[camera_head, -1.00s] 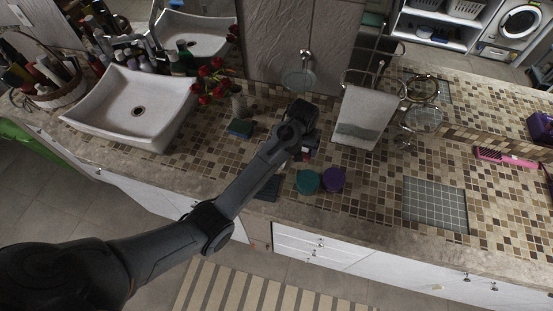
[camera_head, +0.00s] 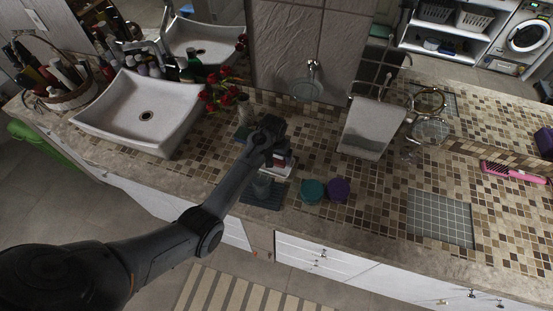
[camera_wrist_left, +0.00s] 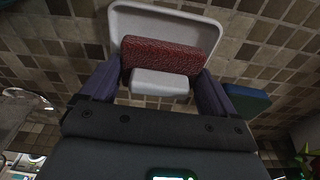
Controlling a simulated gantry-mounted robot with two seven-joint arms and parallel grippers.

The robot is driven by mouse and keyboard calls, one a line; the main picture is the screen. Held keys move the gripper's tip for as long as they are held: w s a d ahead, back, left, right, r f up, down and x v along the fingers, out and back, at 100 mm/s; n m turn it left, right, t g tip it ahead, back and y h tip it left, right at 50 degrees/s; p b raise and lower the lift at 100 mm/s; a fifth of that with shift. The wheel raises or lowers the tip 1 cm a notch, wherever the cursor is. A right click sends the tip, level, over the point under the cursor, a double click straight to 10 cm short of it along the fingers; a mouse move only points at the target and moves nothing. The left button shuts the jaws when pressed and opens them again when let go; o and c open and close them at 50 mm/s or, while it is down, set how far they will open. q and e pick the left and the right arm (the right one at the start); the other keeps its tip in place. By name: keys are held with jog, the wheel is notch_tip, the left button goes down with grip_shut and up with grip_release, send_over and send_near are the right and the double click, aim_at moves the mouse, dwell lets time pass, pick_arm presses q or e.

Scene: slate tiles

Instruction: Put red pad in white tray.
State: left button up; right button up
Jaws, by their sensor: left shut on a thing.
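My left gripper (camera_wrist_left: 154,88) is shut on the red pad (camera_wrist_left: 172,58), with one dark finger at each end of it. A white block shows against the pad's near face; I cannot tell if it is part of the pad. The white tray (camera_wrist_left: 118,20) shows behind the pad in the wrist view, with its raised rim around it. I cannot tell whether the pad touches the tray. In the head view the left gripper (camera_head: 275,148) is over the counter and mostly covers the pad and tray. My right gripper is not in view.
A blue block (camera_wrist_left: 248,101) lies beside the gripper. A dark blue mat (camera_head: 264,195) with a clear cup, a teal jar (camera_head: 313,190) and a purple jar (camera_head: 338,189) are near the front edge. A white towel hangs on a stand (camera_head: 368,128). The sink (camera_head: 145,115) is left.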

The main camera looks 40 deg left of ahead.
aim_at(276, 158)
pick_arm(q)
jog(key=shift+f, duration=1.45)
jog(key=shift+f, duration=0.15)
jog(key=o, duration=0.7)
jog(key=shift+o, duration=0.2)
